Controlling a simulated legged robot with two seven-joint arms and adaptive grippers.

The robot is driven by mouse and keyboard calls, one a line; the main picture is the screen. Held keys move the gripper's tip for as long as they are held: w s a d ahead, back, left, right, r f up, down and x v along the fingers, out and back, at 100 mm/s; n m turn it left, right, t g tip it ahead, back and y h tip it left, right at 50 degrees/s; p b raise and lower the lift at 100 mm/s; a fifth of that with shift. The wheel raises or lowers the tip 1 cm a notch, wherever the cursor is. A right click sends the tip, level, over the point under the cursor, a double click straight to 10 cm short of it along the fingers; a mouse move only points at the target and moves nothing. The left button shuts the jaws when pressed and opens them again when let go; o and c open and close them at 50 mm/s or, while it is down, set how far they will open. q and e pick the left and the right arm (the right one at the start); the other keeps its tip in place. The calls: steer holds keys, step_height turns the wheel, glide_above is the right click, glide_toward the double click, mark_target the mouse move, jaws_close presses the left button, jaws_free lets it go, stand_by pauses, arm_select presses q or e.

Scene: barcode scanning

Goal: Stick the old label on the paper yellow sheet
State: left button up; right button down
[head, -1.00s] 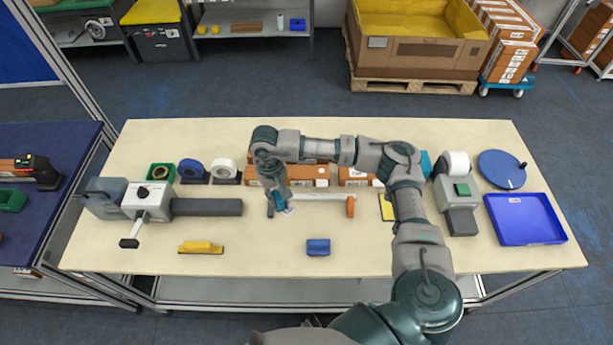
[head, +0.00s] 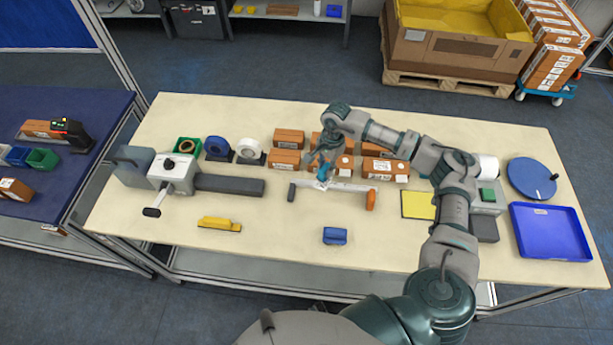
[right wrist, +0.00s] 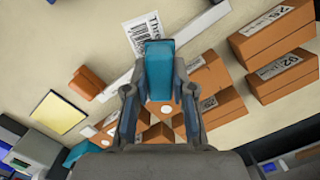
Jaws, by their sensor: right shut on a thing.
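The yellow sheet (head: 418,205) lies flat on the table, right of my right gripper and partly beside my right arm. It also shows at the left of the right wrist view (right wrist: 58,112). My right gripper (head: 323,168) is shut on a teal piece (right wrist: 159,70), which shows between its fingers. A white label (right wrist: 147,38) with printed text and a barcode sits at the tip of the teal piece. I cannot tell whether it is stuck to the tip. In the head view the label (head: 320,185) is a small white patch. My left gripper is not in view.
A white bar with an orange end (head: 340,188) lies below my right gripper. Several brown boxes (head: 287,160) stand behind it. A blue block (head: 335,236) and a yellow tool (head: 219,224) lie in front. A blue tray (head: 550,232) is at the right. The front middle is mostly clear.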

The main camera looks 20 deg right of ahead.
steer(key=d+m, duration=0.2)
steer(key=d, duration=0.1)
steer(key=d+m, duration=0.2)
steer(key=d, duration=0.1)
steer(key=d+m, duration=0.2)
steer(key=d, duration=0.1)
steer(key=shift+s+f+m+t, duration=0.1)
steer(key=shift+f+m+t, duration=0.2)
steer(key=shift+t, duration=0.1)
steer(key=s+d+m, duration=0.2)
steer(key=s+d, duration=0.1)
steer(key=d, duration=0.1)
steer(key=s+d+f+m, duration=0.1)
steer(key=s+d, duration=0.2)
steer(key=d, duration=0.2)
steer(key=s+d+f+m, duration=0.1)
steer(key=s+d+m, duration=0.1)
steer(key=d, duration=0.3)
steer(key=shift+s+d+m+t, duration=0.1)
steer(key=shift+s+m+t, duration=0.2)
steer(key=shift+s, duration=0.4)
steer(key=m, duration=0.2)
glide_above(428, 204)
steer(key=shift+s+d+f, duration=0.1)
steer(key=shift+d+f, duration=0.1)
steer(key=shift+f, duration=1.2)
steer(key=shift+s+d+f, duration=0.1)
steer(key=shift+d+f, duration=0.05)
steer(key=shift+f, duration=1.25)
